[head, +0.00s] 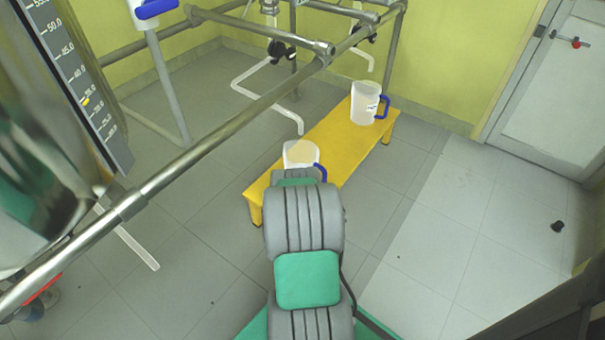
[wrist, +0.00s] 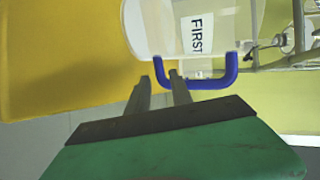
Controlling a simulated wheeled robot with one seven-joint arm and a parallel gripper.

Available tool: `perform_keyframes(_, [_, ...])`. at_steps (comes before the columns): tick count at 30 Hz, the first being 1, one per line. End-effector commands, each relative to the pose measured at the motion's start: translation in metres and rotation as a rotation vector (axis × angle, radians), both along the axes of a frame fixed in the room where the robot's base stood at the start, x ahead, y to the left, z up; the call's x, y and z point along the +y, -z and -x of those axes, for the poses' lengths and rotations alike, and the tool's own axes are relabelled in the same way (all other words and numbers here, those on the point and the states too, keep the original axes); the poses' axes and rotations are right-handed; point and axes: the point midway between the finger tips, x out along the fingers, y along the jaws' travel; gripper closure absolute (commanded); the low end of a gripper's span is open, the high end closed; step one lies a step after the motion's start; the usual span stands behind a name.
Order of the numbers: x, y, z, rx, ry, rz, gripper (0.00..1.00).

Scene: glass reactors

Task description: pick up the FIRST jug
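The FIRST jug (wrist: 190,28) is a translucent white jug with a blue handle (wrist: 208,82) and a "FIRST" label, seen sideways in the wrist view. In the head view, the jug (head: 300,153) stands on the near end of the yellow bench (head: 335,141), partly hidden by my arm. My gripper (wrist: 159,75) is at the handle in the wrist view. Its two fingers are apart, with one end of the handle seeming to lie between their tips. I cannot tell whether they touch it. In the head view my arm hides the gripper.
A second jug (head: 365,104) with a blue handle stands at the bench's far end. A metal pipe frame (head: 215,137) runs along the left of the bench, with thin bent tubes (head: 270,92) hanging near it. The tiled floor to the right is mostly clear, apart from a small dark object (head: 557,227).

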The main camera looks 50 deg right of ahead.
Motion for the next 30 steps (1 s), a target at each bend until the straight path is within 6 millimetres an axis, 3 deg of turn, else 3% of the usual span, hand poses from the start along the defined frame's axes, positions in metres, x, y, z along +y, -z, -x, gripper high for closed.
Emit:
perform_keyframes(7, [-0.034, 0.015, -0.022, -0.002, 0.001, 0.0, 0.73])
perform_keyframes(15, [-0.037, 0.013, -0.027, 0.0, -0.003, 0.0, 0.73])
perform_keyframes(25, [-0.037, 0.014, -0.027, 0.0, -0.003, 0.0, 1.0])
perform_keyframes(30, [-0.037, 0.014, -0.027, 0.001, -0.003, -0.001, 1.0])
